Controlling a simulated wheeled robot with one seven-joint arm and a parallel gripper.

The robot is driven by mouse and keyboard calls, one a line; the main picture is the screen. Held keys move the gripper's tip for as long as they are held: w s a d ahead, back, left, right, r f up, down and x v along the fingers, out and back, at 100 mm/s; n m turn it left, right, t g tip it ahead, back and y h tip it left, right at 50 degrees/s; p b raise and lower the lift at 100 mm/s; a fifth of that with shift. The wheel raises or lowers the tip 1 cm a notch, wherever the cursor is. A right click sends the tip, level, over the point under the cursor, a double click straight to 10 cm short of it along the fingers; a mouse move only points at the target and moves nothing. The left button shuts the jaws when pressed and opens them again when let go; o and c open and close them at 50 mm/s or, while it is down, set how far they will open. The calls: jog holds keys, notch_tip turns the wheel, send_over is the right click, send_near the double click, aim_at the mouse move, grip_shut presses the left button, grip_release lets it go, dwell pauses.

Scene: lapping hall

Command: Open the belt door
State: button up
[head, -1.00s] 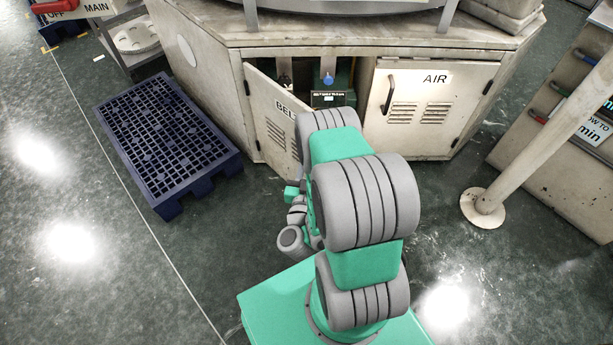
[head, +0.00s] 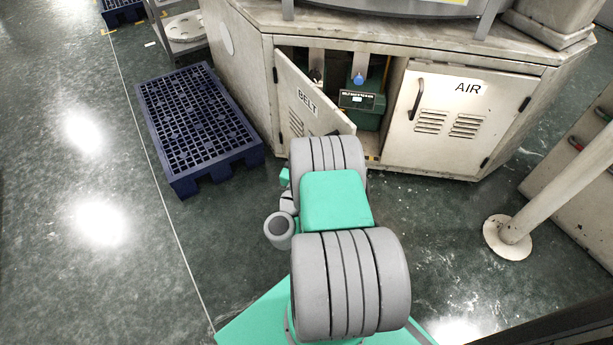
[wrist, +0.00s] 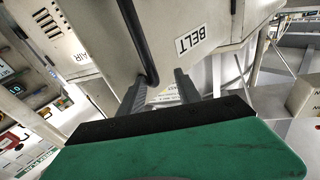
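The belt door (head: 296,95), a pale panel marked BELT, stands ajar, swung outward from its left hinge side. Part of it is hidden behind my arm in the head view. In the wrist view the door (wrist: 190,20) fills the upper middle, with its black bar handle (wrist: 138,40) on it. My gripper (wrist: 161,92) has its two fingers apart, close to the lower end of the handle, with a visible gap between them. I cannot tell whether a finger touches the door or handle. My gripper is hidden in the head view.
Inside the opening is a dark green unit (head: 362,100) with a blue knob. The shut AIR door (head: 440,120) is to the right. A blue pallet (head: 195,120) lies left on the floor. A pale post (head: 515,232) stands at right.

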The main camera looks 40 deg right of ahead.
jog(key=s+a+f+y, duration=0.2)
jog(key=s+a+f, duration=0.1)
jog(key=s+f, duration=0.15)
jog(key=w+d+r+h, duration=0.2)
jog(key=w+d+r, duration=0.1)
jog(key=w+r, duration=0.1)
jog(key=shift+r, duration=0.1)
jog(key=shift+c, duration=0.2)
